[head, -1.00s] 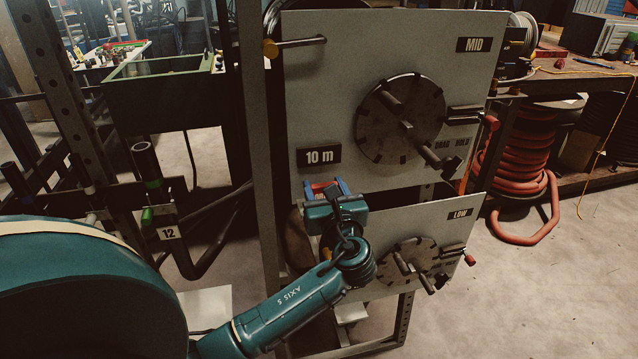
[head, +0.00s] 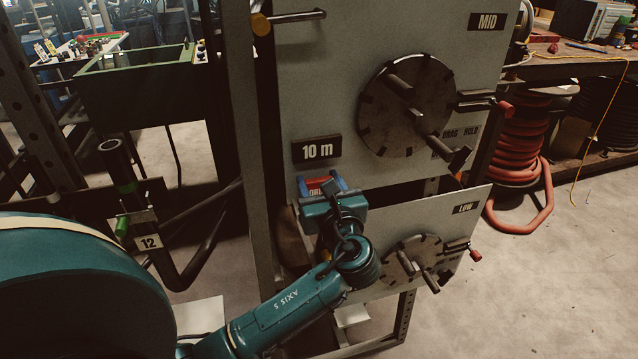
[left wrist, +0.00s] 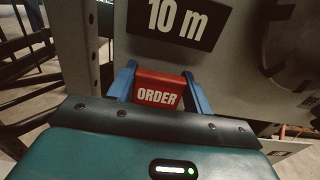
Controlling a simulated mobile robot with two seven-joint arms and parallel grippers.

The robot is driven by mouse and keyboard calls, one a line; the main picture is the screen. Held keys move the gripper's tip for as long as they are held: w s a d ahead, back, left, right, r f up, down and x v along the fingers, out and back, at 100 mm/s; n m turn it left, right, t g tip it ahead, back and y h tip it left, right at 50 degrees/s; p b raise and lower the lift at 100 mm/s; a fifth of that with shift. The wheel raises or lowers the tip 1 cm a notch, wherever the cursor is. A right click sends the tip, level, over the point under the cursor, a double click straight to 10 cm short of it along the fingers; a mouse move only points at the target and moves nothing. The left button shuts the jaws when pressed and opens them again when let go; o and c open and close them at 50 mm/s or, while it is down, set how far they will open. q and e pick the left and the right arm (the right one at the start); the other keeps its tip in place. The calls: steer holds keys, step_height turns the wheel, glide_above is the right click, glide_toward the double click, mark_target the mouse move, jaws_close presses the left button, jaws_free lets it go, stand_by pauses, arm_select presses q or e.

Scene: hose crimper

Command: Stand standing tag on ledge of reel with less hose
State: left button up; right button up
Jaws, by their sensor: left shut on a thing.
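The standing tag is red with white letters reading ORDER; it shows in the left wrist view (left wrist: 158,94) and, partly hidden, in the head view (head: 319,187). My left gripper (head: 322,181) is shut on it, a blue finger at each side. The tag is just below the MID reel panel (head: 330,75), under its 10 m plate (head: 317,149), and near the upper left of the LOW reel panel (head: 460,230). I cannot tell whether it touches a ledge. The hose on both reels is hidden behind the panels. My right gripper is not in view.
Round hubs with handles stick out from the MID panel (head: 407,105) and the LOW panel (head: 416,262). A rack upright (head: 232,120) stands left of the panels. A red hose coil (head: 515,140) lies at the right. The floor at lower right is clear.

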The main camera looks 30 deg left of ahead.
arm_select(q)
steer(key=shift+f, duration=0.1)
steer(key=o, duration=1)
steer(key=v, duration=1.2)
